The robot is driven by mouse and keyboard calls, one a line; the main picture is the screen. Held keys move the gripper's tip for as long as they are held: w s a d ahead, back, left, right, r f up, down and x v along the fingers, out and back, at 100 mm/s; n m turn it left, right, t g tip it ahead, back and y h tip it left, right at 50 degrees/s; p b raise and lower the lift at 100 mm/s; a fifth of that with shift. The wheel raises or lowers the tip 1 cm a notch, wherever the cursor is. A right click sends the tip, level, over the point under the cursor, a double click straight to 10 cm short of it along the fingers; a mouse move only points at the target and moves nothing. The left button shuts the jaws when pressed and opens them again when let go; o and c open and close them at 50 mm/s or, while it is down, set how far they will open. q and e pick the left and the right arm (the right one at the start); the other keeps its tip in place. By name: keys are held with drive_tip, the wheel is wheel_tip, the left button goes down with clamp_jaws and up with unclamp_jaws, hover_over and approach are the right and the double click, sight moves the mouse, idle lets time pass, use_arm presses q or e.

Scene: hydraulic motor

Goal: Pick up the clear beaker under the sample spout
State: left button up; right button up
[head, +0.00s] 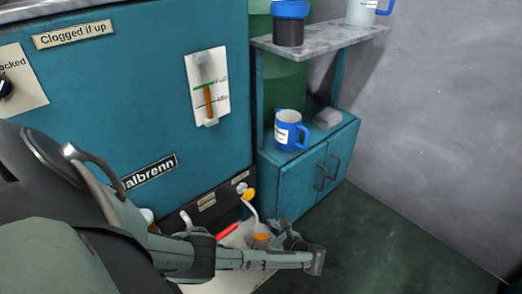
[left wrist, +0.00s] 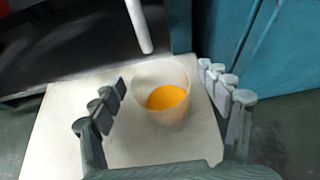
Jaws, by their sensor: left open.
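The clear beaker (left wrist: 163,110), with orange liquid in it, stands on a pale surface under the white spout (left wrist: 139,24) in the left wrist view. In the head view the beaker (head: 261,240) is partly hidden by my left gripper (head: 296,247). My left gripper (left wrist: 166,92) is open, with one finger on each side of the beaker. A gap shows on the left side; the right finger looks very near the wall, and I cannot tell whether it touches. My right gripper is not in view.
The pale tray (left wrist: 60,130) holds the beaker. A teal machine (head: 130,90) stands behind it. A teal cabinet (head: 300,185) close by carries a blue mug (head: 290,131). Open floor (head: 390,250) lies to the right.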

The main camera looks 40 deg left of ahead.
use_arm(q)
drive_tip(key=shift+c, duration=0.5)
clamp_jaws()
drive_tip(key=shift+a, duration=0.1)
